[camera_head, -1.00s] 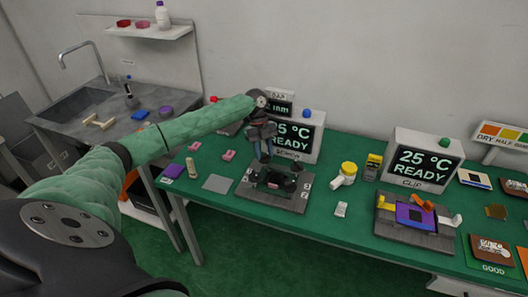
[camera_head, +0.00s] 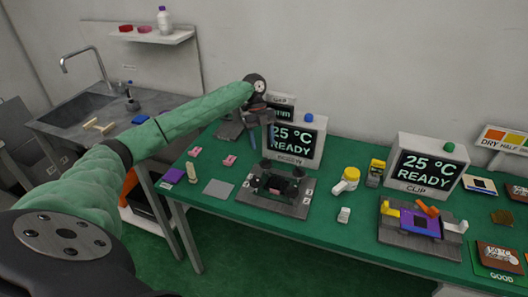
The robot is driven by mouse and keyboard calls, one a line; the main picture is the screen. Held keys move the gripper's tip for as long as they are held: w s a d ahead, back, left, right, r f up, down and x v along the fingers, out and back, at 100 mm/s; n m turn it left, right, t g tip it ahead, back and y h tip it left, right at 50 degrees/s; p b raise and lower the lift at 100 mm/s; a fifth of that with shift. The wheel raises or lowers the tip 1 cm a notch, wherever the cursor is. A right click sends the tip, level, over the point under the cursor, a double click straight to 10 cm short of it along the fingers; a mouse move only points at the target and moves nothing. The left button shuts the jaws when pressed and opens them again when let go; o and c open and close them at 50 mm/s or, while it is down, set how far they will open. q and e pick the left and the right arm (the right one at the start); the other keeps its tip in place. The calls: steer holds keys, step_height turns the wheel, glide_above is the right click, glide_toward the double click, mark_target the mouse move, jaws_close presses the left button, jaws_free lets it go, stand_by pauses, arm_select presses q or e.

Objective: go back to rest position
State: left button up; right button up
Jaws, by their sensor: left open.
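My left arm, in a green sleeve, reaches in from the left in the head view. My left gripper (camera_head: 261,138) points down, open and empty, in front of the left display (camera_head: 300,143). It hangs above and apart from the dark fixture (camera_head: 277,190) on the green table. The fixture has a grey base plate with black raised parts and a small pink piece in its middle. The gripper and wrist hide part of the left display and the small readout behind it. My right gripper is not in view.
The green table (camera_head: 345,245) holds a second display (camera_head: 425,165) marked CLIP and a clip fixture (camera_head: 420,228) with purple, yellow and orange parts. A yellow-capped white bottle (camera_head: 347,180) lies between the fixtures. Pink pieces (camera_head: 229,160) and a grey square (camera_head: 218,187) lie at left.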

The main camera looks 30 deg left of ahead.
arm_select(q)
steer(key=shift+w+a+r, duration=0.15)
steer(key=shift+a+r, duration=0.15)
steer(key=shift+r, duration=0.35)
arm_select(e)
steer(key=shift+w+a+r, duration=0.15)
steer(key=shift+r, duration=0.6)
